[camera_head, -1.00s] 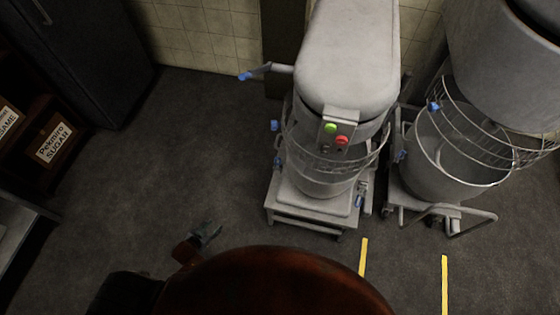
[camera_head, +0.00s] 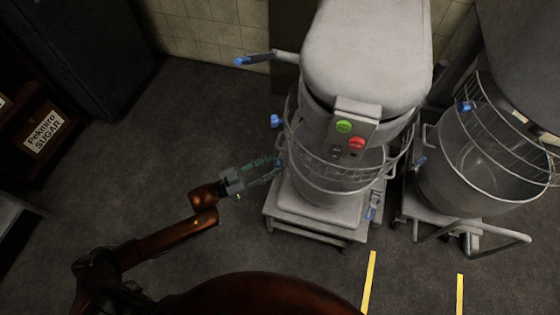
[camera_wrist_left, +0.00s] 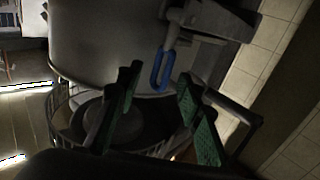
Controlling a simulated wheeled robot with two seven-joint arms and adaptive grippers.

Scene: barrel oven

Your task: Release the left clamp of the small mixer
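The small mixer (camera_head: 365,55) stands in the middle of the head view, with its bowl (camera_head: 325,192) under a wire guard. Its left clamp has a small blue handle (camera_head: 279,163) at the bowl's left side, partly hidden by my fingers. My left gripper (camera_head: 273,168) reaches this handle from the left. In the left wrist view my left gripper (camera_wrist_left: 160,76) has its green-padded fingers spread apart. A blue loop handle (camera_wrist_left: 162,68) shows between and beyond the fingertips; I cannot tell whether they touch it. My right gripper is not in view.
Another blue knob (camera_head: 276,120) and a blue-tipped lever (camera_head: 255,59) stick out on the mixer's left, above my gripper. A larger mixer bowl (camera_head: 480,160) on a trolley stands close on the right. The floor (camera_head: 150,170) at the left is clear. A sugar crate (camera_head: 45,135) stands far left.

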